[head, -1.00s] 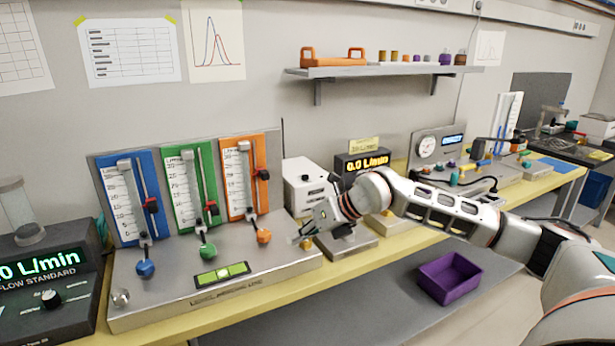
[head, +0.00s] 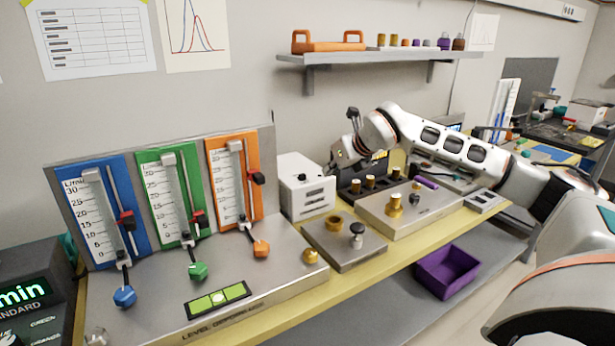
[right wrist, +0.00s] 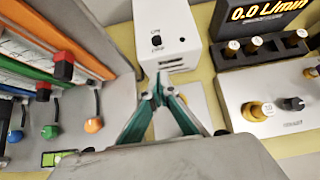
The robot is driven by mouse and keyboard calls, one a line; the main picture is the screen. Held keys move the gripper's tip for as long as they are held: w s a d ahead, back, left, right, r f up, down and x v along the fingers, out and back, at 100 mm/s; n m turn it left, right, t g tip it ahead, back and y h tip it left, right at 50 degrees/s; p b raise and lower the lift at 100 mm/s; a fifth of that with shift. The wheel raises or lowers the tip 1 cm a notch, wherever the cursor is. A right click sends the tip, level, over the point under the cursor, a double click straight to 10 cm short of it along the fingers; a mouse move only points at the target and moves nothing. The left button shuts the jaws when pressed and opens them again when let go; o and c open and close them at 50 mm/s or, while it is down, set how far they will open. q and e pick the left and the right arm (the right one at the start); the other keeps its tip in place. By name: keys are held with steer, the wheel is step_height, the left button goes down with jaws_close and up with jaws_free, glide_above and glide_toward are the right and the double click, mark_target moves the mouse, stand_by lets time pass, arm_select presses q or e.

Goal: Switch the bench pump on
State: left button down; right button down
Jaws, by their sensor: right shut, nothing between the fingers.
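The bench pump appears to be the white box (head: 302,205), standing to the right of the panel with three flow tubes. I cannot tell the switch's position. My right gripper (head: 336,164) is raised near the box's upper right. In the wrist view its green-sided fingers (right wrist: 160,88) are closed together and empty, appearing just below the box's slots. My left gripper is out of view.
The blue, green and orange flow-tube panel (head: 185,195) stands left of the box. A metal plate with a brass ring (head: 345,255) and a block with brass fittings (head: 425,220) are at right. A purple bin (head: 447,272) sits lower down. A shelf (head: 380,57) is above.

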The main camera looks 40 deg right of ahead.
mark_target(302, 174)
steer(key=x, duration=1)
steer(key=shift+w+f+b, duration=0.2)
steer(key=shift+w+b, duration=0.1)
steer(key=shift+b, duration=0.1)
steer(key=shift+w+d+r, duration=0.1)
steer(key=shift+w+r, duration=0.05)
steer(key=shift+w, duration=0.95)
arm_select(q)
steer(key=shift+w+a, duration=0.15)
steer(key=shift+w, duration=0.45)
arm_select(e)
steer(key=shift+w, duration=0.7)
steer(key=shift+w+d, duration=0.15)
steer(key=shift+w, duration=1.2)
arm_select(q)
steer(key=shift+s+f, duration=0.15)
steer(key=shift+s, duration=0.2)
arm_select(e)
steer(key=shift+r, duration=0.1)
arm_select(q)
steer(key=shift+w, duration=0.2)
arm_select(e)
steer(key=shift+d, duration=0.1)
